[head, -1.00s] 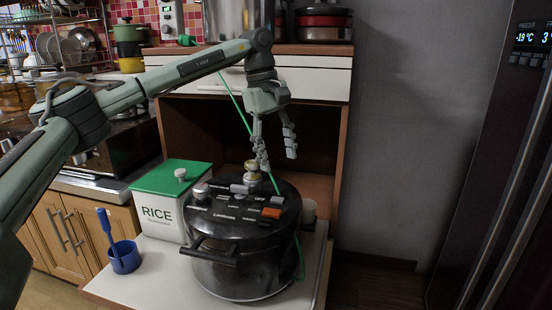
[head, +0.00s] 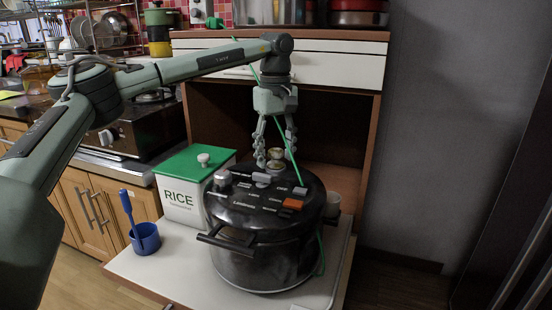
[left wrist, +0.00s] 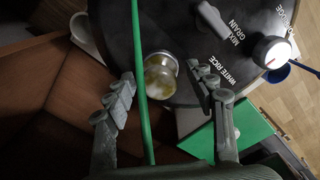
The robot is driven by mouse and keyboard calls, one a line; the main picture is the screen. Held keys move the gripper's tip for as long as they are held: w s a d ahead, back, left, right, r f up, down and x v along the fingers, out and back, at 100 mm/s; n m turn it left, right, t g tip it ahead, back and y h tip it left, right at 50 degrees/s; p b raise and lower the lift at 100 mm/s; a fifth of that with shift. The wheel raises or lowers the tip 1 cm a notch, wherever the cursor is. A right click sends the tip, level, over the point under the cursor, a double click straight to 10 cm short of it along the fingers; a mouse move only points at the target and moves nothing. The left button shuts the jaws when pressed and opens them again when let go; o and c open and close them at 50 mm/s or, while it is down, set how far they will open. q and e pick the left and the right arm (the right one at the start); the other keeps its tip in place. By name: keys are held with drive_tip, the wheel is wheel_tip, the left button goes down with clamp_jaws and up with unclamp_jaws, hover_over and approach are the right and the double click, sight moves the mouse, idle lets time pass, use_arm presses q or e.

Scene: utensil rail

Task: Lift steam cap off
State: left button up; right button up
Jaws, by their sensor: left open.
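The steam cap (head: 276,153) is a small, shiny, gold-toned round piece at the back of the lid of a dark round cooker (head: 245,265). In the left wrist view the steam cap (left wrist: 160,76) looks glassy and yellowish. My left gripper (head: 277,160) points down over it, open, with one finger on either side of the cap. In the left wrist view my left gripper's fingers (left wrist: 163,84) are apart, with the cap between and slightly beyond their tips. I see no clear grip on it. My right gripper is not in view.
A green cord (head: 289,152) runs down past my left gripper to the cooker; it also crosses the left wrist view (left wrist: 139,70). A rice box (head: 183,203) with a green lid stands left of the cooker.

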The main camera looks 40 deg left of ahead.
sight(276, 150)
use_arm(q)
drive_tip(key=c, duration=1.3)
drive_tip(key=shift+o, duration=0.2)
drive_tip(key=shift+r, duration=0.15)
drive_tip(key=shift+r, duration=0.35)
wheel_tip(276, 150, up, 9)
drive_tip(key=shift+f+p, duration=0.15)
drive_tip(key=shift+p, duration=0.5)
drive_tip(key=shift+r+p, duration=0.3)
drive_tip(key=shift+p, duration=0.15)
drive_tip(key=shift+f, duration=0.1)
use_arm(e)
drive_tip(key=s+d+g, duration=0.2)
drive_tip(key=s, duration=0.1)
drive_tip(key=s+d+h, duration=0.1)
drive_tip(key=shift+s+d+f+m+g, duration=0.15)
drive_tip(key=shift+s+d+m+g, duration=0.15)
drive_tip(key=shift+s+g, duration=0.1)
